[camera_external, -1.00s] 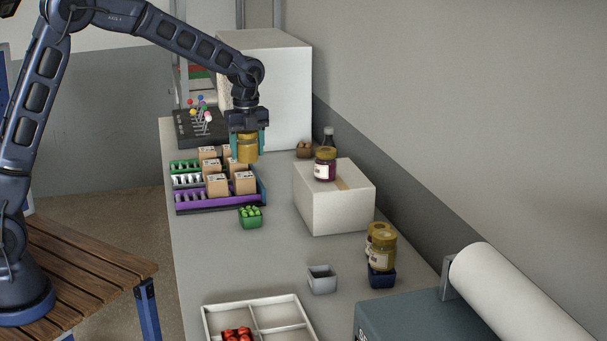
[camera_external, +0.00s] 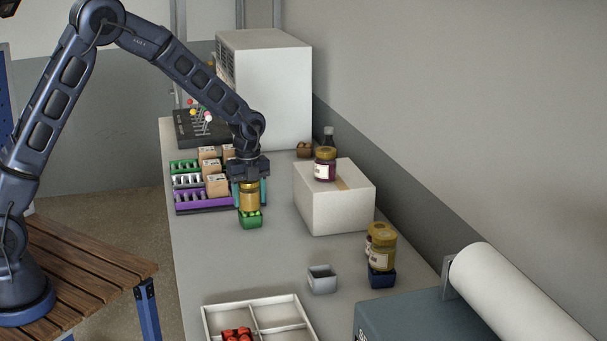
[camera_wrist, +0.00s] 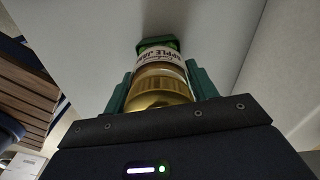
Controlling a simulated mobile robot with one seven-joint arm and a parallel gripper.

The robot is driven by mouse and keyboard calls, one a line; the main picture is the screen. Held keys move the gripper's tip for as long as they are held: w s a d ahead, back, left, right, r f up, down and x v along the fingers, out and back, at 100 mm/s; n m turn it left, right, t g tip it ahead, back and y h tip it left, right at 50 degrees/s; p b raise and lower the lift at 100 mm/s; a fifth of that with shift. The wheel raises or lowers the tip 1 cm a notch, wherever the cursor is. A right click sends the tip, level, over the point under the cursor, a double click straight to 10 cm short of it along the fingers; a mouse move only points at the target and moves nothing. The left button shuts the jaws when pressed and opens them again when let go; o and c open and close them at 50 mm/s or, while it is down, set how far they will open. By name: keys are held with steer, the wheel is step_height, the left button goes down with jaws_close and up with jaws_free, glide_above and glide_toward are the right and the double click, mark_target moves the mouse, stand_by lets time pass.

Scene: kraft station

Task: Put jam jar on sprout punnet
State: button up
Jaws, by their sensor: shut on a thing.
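My gripper (camera_external: 250,190) is shut on a jam jar (camera_external: 249,198) with a gold lid, and holds it upright. In the wrist view the jar (camera_wrist: 160,78) sits between my green fingers, its white label partly readable as apple jam. The green sprout punnet (camera_external: 250,220) stands on the counter directly below the jar. The jar's bottom is at or just over the punnet's top; I cannot tell whether they touch. In the wrist view only an edge of the punnet (camera_wrist: 150,43) shows beyond the jar.
Purple, white and green racks with small cartons (camera_external: 217,185) stand close behind left. A pale box (camera_external: 333,205) with a dark jar (camera_external: 325,165) on it is to the right.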

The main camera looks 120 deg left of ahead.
steer(key=shift+f, duration=0.3)
steer(key=o, duration=1.2)
steer(key=shift+o, duration=0.2)
step_height(320, 180, up, 12)
steer(key=shift+r, duration=0.15)
